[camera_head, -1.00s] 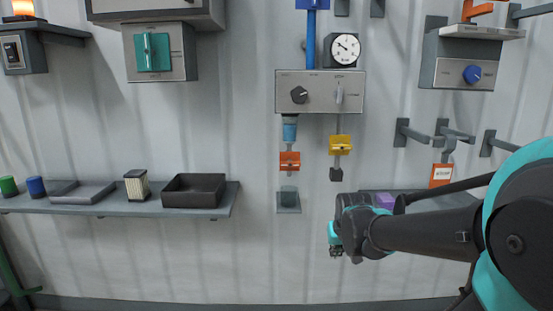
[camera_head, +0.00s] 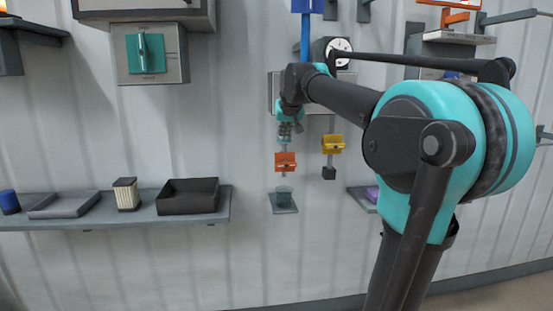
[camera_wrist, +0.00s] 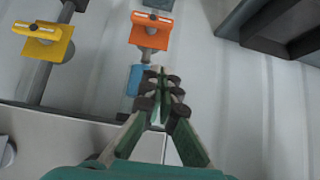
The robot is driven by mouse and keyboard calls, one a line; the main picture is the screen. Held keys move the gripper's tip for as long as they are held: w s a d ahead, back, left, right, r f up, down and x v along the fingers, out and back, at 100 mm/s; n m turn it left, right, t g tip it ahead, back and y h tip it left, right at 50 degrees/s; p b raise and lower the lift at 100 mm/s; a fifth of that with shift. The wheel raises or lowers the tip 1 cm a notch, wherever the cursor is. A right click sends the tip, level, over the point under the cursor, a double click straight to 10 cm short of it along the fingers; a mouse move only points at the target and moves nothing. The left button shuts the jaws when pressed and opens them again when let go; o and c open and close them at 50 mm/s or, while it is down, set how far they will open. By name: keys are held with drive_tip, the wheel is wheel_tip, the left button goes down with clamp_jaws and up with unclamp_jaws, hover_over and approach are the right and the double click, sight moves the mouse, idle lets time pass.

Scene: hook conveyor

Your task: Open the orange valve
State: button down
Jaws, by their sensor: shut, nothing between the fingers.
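The orange valve (camera_head: 285,161) sits on a thin vertical pipe on the wall. My gripper (camera_head: 290,135) is just above the valve in the head view, in front of the pipe. In the wrist view my gripper (camera_wrist: 165,85) has its fingers together with nothing between them, pointing toward the valve and apart from it in the picture. A light blue pipe part (camera_wrist: 135,80) is partly hidden behind the fingers. I cannot tell how far the handle is turned.
A yellow valve (camera_head: 332,144) hangs close to the right. A small cup (camera_head: 284,194) stands on a bracket below the orange valve. A shelf (camera_head: 110,222) with a black tray (camera_head: 188,195) is at left. My arm hides much of the control panel.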

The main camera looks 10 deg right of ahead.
idle(0.3)
hover_over(286, 165)
drive_tip(key=s+a, duration=0.1)
drive_tip(key=a, duration=0.1)
wheel_tip(286, 165, down, 7)
wheel_tip(286, 165, down, 4)
drive_tip(key=shift+a+f, duration=0.1)
